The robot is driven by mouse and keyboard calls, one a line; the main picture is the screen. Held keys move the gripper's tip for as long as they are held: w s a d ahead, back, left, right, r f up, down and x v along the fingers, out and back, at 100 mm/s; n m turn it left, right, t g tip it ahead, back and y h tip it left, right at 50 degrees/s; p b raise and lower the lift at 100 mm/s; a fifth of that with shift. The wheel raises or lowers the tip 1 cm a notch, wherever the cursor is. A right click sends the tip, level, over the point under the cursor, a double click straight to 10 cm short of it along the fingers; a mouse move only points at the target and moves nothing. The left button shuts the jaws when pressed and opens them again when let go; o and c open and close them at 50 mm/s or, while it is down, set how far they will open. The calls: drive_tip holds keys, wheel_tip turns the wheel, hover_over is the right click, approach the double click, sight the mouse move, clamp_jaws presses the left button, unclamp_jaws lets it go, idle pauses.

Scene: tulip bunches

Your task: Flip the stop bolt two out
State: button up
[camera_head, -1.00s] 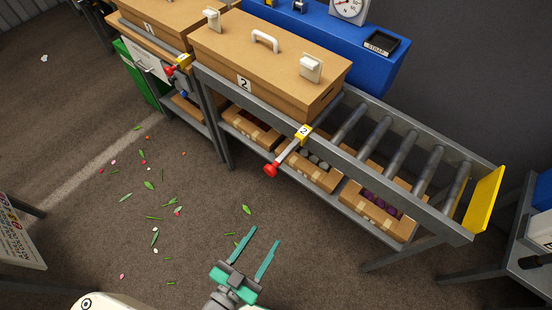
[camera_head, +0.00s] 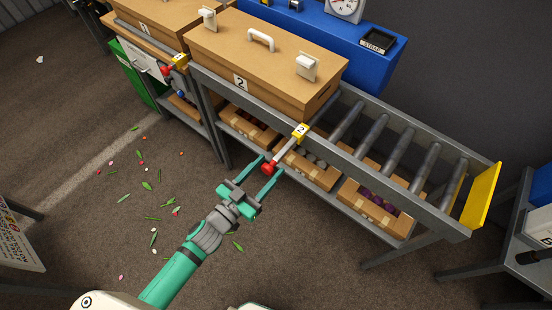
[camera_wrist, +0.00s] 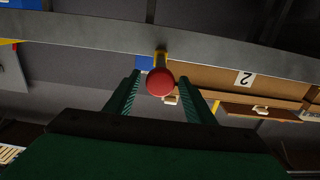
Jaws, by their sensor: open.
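Stop bolt two is a grey lever with a red knob (camera_head: 269,169) and a yellow bracket marked 2 (camera_head: 300,132) on the conveyor's front rail. It slants out from the rail toward me and down. My gripper (camera_head: 264,168) is open, with its teal fingers pointing at the knob. In the wrist view the red knob (camera_wrist: 160,82) lies between and a little beyond the fingertips (camera_wrist: 158,76), with no clear contact. The yellow bracket (camera_wrist: 161,57) shows behind it.
Cardboard box 2 (camera_head: 262,60) rests on the roller conveyor (camera_head: 381,150). Another bolt with a red knob (camera_head: 167,71) is on the left section. A yellow end plate (camera_head: 481,196) closes the right end. Open cartons sit on the shelf below. The floor in front has scattered leaves and petals.

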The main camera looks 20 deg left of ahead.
sight(270, 165)
drive_tip(key=x, duration=0.3)
drive_tip(key=shift+w, duration=0.25)
drive_tip(key=shift+w+d, duration=0.35)
drive_tip(key=shift+w, duration=0.1)
drive_tip(key=shift+s+a, duration=0.1)
clamp_jaws()
